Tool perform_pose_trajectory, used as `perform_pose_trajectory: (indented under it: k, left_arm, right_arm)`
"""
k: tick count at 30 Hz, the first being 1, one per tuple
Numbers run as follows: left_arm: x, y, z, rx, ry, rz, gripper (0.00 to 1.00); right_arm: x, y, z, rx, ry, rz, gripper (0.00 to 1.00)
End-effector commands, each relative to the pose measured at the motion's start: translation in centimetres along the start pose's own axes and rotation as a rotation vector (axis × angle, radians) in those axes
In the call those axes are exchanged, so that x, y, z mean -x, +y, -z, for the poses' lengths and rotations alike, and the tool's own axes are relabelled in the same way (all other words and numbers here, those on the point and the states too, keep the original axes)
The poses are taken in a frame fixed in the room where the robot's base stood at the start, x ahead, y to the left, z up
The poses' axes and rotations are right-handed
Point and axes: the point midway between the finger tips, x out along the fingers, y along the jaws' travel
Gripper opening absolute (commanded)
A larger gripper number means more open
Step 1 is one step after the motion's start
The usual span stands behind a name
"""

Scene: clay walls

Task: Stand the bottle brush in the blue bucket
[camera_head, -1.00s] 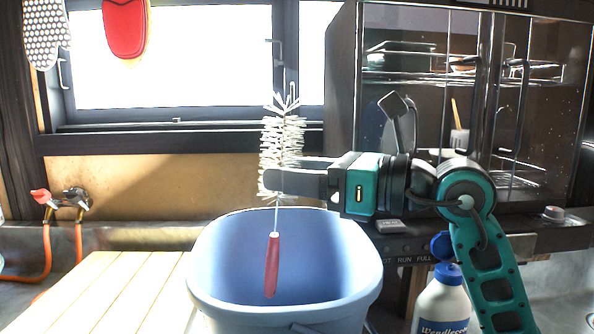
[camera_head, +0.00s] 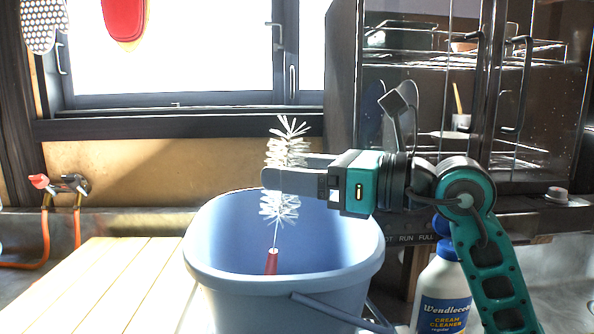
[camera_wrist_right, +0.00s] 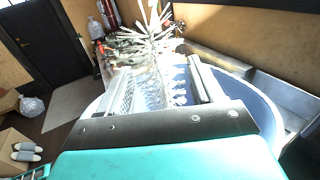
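The bottle brush (camera_head: 280,205) has white bristles and a red handle. It is nearly upright in the blue bucket (camera_head: 225,260), bristle end up, with its lower handle hidden behind the front rim. My right gripper (camera_head: 280,170) is at the bristles, above the rim, one finger on the near side. In the right wrist view the brush (camera_wrist_right: 150,65) passes between the two spread fingers (camera_wrist_right: 162,85), which look open around the bristles. Whether the handle touches the bucket floor is hidden. My left gripper is not in view.
A white cleaner bottle (camera_head: 441,290) with a blue cap stands right of the bucket, near my right arm. A slatted wooden board (camera_head: 100,285) lies to the left. A dark cabinet (camera_head: 400,100) with racks stands behind at right. Taps with orange hoses (camera_head: 60,190) are at left.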

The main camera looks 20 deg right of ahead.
Motion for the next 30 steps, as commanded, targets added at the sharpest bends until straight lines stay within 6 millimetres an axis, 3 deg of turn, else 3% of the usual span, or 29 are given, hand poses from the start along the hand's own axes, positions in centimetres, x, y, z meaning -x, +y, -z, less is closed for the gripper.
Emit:
perform_pose_trajectory:
  k: [6,16,30]
  left_arm:
    - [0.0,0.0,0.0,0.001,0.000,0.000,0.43]
    - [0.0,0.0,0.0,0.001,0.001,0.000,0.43]
    - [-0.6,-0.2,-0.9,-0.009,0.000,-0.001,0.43]
  right_arm:
    - [0.0,0.0,0.0,0.000,0.000,0.000,0.85]
    - [0.6,-0.1,0.1,-0.001,0.001,0.002,0.85]
    - [9.1,-0.1,0.2,-0.002,0.002,0.003,0.85]
